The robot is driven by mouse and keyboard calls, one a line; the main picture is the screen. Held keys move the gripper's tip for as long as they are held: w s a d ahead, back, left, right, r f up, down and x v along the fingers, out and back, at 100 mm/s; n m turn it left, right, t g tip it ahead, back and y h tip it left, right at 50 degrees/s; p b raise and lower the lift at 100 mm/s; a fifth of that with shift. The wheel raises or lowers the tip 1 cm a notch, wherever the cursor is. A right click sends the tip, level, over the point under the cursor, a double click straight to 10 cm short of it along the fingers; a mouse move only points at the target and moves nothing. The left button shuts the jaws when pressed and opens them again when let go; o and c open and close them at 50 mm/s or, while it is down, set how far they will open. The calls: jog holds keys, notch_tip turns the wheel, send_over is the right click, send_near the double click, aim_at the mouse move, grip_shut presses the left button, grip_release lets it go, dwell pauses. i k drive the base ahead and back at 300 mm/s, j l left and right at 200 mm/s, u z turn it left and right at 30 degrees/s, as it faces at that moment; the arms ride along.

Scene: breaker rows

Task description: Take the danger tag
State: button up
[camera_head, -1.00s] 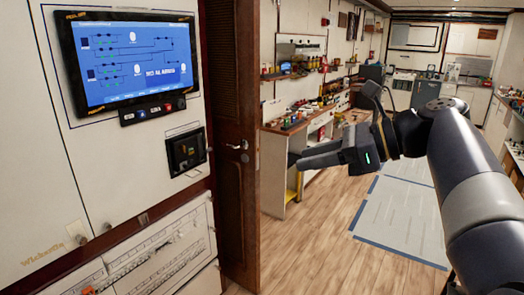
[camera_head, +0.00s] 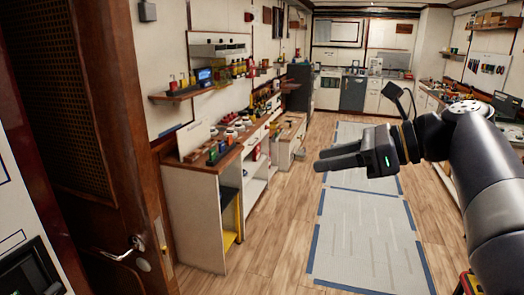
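I cannot make out a danger tag for certain in this view. Small dark and reddish items hang on a white wall board (camera_head: 489,68) at the far right, too small to name. Small red and yellow items stand on the wall shelf (camera_head: 200,91) at the left, also too small to tell. My gripper (camera_head: 318,158) is held out in the air to the left over the floor, far from both. Nothing shows in it. Its fingers overlap from this angle, so their gap is hidden.
A wooden door (camera_head: 110,180) with a metal handle stands close at the left. Past it, a cluttered workbench (camera_head: 195,166) runs along the left wall. Another cluttered bench (camera_head: 425,100) is at the right. A grey floor mat (camera_head: 365,235) and open wood floor lie between them.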

aim_at(174, 86)
jog(key=i+l+u, duration=0.1)
jog(key=i, duration=0.45)
jog(key=i+l+u, duration=0.1)
jog(key=i, duration=0.45)
jog(key=i+l+u, duration=0.1)
jog(key=i, duration=0.45)
jog(key=i+j+u, duration=0.1)
jog(key=i+j, duration=0.45)
jog(key=i, duration=0.3)
jog(key=i+j+u, duration=0.15)
jog(key=i, duration=0.3)
jog(key=i+j+z, duration=0.1)
jog(key=j, duration=0.25)
jog(key=i+j+z, duration=0.1)
jog(key=j, duration=0.25)
jog(key=i+j+z, duration=0.1)
jog(key=j, duration=0.25)
jog(key=i+j+z, duration=0.1)
jog(key=j, duration=0.3)
jog(key=i, duration=0.1)
